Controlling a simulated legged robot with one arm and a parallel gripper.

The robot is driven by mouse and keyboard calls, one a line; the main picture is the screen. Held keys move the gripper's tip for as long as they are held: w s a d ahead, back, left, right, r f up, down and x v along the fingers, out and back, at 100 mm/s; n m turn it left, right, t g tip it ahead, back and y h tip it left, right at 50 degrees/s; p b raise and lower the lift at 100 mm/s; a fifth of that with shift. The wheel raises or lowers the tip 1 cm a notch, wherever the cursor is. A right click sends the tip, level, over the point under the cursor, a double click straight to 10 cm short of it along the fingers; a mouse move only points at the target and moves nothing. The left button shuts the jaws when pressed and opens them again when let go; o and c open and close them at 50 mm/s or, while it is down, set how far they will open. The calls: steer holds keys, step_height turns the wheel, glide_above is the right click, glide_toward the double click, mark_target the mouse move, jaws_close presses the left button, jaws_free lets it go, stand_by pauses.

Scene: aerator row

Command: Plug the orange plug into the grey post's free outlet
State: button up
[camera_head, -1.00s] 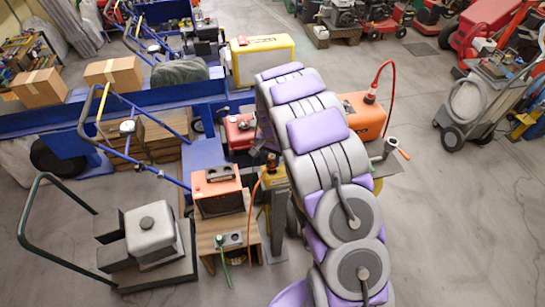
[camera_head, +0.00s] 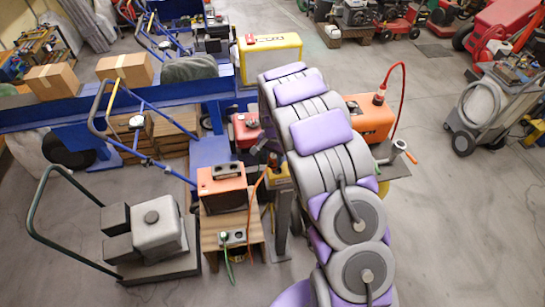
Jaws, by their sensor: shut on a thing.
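The orange plug (camera_head: 273,161) is small and partly hidden at the left edge of my arm, with an orange cord hanging down to its left. My gripper (camera_head: 267,148) is mostly hidden behind my arm; only a dark part shows, shut at the plug. Just below is a yellow box (camera_head: 279,179) on a grey post (camera_head: 281,222). The outlet face of this post cannot be made out, nor whether the plug touches it.
An orange-brown box (camera_head: 221,188) and a grey socket block (camera_head: 233,237) with a green cord stand on a wooden stand (camera_head: 247,252) left of the post. A grey engine trolley (camera_head: 158,228) is further left. An orange machine (camera_head: 368,118) is right.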

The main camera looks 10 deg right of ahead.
steer(key=shift+d, duration=0.25)
steer(key=shift+a+f, duration=0.15)
steer(key=shift+a, duration=0.6)
steer(key=shift+d+f, duration=0.45)
steer(key=shift+d, duration=0.15)
steer(key=shift+a+f, duration=0.4)
steer(key=shift+f, duration=0.05)
